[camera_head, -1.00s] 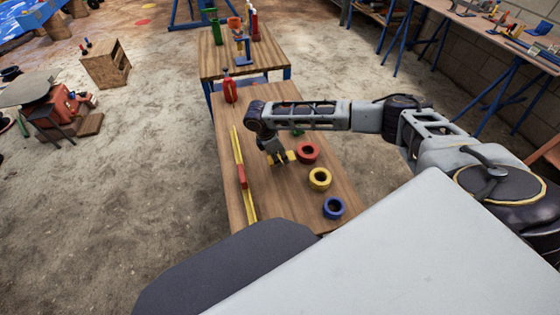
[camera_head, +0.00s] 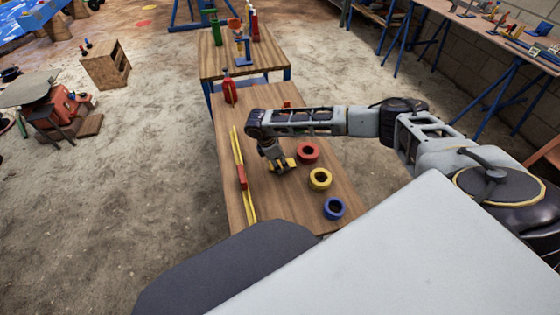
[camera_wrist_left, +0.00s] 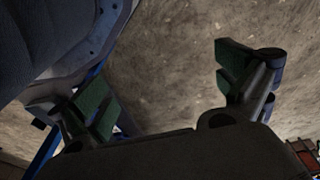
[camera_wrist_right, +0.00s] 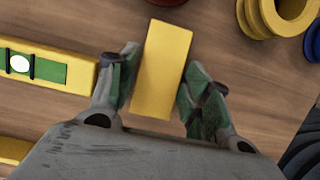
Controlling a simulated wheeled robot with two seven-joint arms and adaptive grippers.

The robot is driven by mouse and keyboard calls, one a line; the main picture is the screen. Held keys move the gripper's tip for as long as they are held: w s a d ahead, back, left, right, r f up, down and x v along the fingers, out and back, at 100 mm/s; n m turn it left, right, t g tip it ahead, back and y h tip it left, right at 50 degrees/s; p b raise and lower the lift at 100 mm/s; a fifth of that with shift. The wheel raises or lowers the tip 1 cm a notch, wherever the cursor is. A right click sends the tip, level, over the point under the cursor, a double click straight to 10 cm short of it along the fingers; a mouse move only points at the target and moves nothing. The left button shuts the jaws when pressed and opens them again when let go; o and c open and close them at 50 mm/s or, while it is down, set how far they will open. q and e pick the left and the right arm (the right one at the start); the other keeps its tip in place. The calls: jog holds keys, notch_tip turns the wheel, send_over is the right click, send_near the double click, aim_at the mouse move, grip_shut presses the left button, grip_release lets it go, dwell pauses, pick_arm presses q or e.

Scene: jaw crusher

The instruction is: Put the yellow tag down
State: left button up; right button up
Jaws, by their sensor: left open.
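The yellow tag (camera_wrist_right: 163,68) is a flat yellow block between the fingers of my right gripper (camera_wrist_right: 160,88) in the right wrist view. The fingers with green pads press on its two sides. In the head view the right gripper (camera_head: 277,166) is over the wooden table, with the tag (camera_head: 290,162) partly hidden at its fingertips. I cannot tell whether the tag touches the table. My left gripper (camera_wrist_left: 165,90) is open and empty in the left wrist view, above the sandy floor.
Red (camera_head: 308,152), yellow (camera_head: 320,179) and blue (camera_head: 333,207) rings stand right of the gripper on the table (camera_head: 285,210). A long yellow level with a red part (camera_head: 241,178) lies left. A red object (camera_head: 229,91) stands at the far end.

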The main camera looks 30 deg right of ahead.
jog(key=shift+o, duration=0.8)
pick_arm(q)
jog(key=shift+w, duration=0.1)
jog(key=shift+w, duration=0.2)
jog(key=shift+r, duration=0.1)
pick_arm(e)
jog(key=shift+r, duration=0.1)
jog(key=shift+r, duration=0.2)
jog(key=shift+a+r, duration=0.15)
jog(key=shift+r, duration=0.2)
pick_arm(q)
notch_tip(320, 180, down, 8)
jog(key=s+a+p, duration=0.2)
jog(key=shift+a+t+p, duration=0.25)
jog(key=shift+t+p, duration=0.05)
jog(key=shift+p, duration=0.05)
pick_arm(e)
jog(key=v, duration=1.1)
jog(key=shift+o, duration=0.5)
